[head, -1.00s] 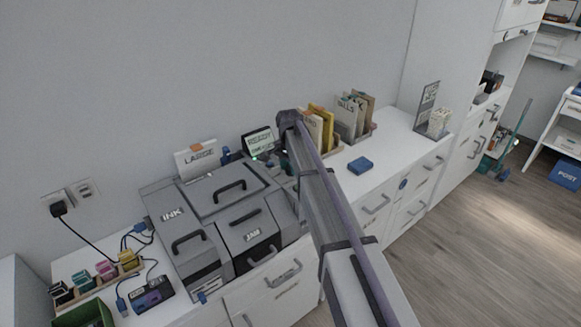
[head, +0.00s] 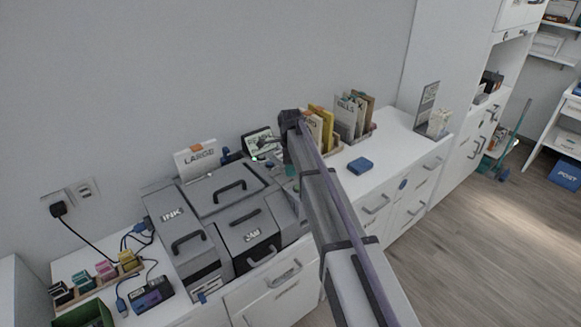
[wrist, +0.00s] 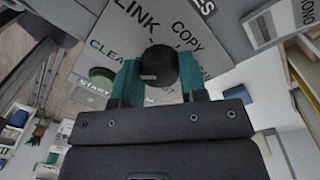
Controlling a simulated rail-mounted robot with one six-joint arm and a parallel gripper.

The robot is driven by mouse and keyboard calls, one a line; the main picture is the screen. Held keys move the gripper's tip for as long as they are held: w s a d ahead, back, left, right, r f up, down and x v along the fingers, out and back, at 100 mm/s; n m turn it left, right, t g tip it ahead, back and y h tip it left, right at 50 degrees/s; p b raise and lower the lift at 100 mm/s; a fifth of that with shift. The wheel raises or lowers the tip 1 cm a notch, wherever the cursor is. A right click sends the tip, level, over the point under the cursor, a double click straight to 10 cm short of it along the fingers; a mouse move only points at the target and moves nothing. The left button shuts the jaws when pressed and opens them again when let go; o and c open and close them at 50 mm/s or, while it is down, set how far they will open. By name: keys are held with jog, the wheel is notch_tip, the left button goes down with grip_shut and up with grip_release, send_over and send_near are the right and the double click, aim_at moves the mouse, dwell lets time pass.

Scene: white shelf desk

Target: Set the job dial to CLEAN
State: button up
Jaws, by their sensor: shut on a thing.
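The job dial (wrist: 160,62) is a round black knob on a grey panel in the wrist view. The words CLEAN, LINK and COPY are printed around it; CLEAN is partly hidden. My gripper (wrist: 160,78) has its two teal fingers on either side of the knob and is shut on it. A pale mark shows on the knob's near left edge; I cannot tell which word the dial points to. In the head view my arm hides the dial, at the right end of the grey printer (head: 225,185).
A small display (head: 258,143) stands behind, partly covered by my wrist. File holders (head: 345,115) and a blue block (head: 360,164) are to the right. Bare counter lies around the blue block.

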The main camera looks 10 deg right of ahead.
jog(key=shift+m, duration=0.4)
jog(key=o, duration=0.9)
jog(key=shift+o, duration=0.2)
notch_tip(320, 180, up, 11)
jog(key=p, duration=1)
jog(key=shift+w+p, duration=0.25)
jog(key=shift+p, duration=0.15)
jog(key=shift+f, duration=0.15)
